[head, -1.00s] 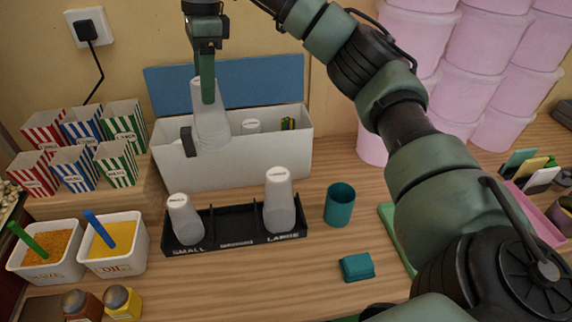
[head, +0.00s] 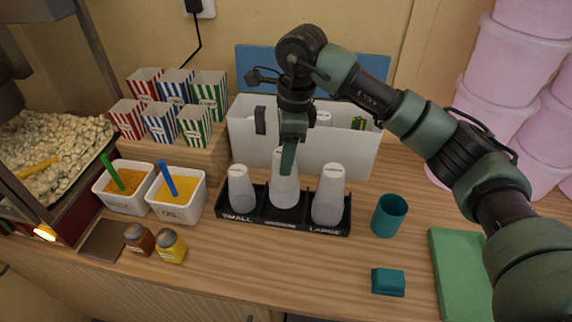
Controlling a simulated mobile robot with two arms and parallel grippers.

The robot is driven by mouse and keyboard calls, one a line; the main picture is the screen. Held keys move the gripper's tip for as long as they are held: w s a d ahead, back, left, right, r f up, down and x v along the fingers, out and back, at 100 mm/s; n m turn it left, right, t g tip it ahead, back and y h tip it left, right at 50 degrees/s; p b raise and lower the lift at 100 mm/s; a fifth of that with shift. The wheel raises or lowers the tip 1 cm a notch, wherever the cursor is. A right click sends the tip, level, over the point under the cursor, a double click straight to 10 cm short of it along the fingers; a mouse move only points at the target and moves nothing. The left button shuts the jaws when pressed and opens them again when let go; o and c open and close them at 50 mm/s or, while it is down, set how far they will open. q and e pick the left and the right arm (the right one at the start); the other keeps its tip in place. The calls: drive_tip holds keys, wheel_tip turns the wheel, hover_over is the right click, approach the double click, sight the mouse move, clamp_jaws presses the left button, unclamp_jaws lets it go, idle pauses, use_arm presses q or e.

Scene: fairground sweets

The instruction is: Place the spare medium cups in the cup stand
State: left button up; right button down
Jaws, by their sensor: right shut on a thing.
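The black cup stand (head: 331,231) sits on the wooden counter, with labels on its front; SMALL and LARGE can be read at the left and right. A small cup stack (head: 241,189) stands in the left compartment and a large cup stack (head: 328,196) in the right one. My right gripper (head: 287,163) is shut on a whitish cup stack (head: 285,192), upright at the middle compartment. Whether its base touches the stand's floor is hidden. My left gripper is not in view.
A white bin (head: 345,155) with a blue lid (head: 262,62) stands behind the stand. A teal cup (head: 389,215) and teal block (head: 388,282) are to the right.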

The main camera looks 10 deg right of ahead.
drive_tip(key=shift+f, duration=0.35)
drive_tip(key=shift+a+f, duration=0.1)
drive_tip(key=shift+f, duration=0.3)
wheel_tip(320, 180, down, 3)
drive_tip(key=shift+f+p, duration=0.15)
drive_tip(key=shift+p, duration=0.55)
drive_tip(key=shift+f, duration=0.2)
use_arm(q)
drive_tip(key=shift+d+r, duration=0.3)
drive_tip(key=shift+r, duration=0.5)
use_arm(e)
drive_tip(key=shift+w, duration=0.1)
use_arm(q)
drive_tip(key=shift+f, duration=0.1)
use_arm(e)
drive_tip(key=shift+f, duration=0.1)
drive_tip(key=shift+f+b, duration=0.15)
drive_tip(key=shift+b, duration=0.15)
drive_tip(key=c, duration=0.6)
unclamp_jaws()
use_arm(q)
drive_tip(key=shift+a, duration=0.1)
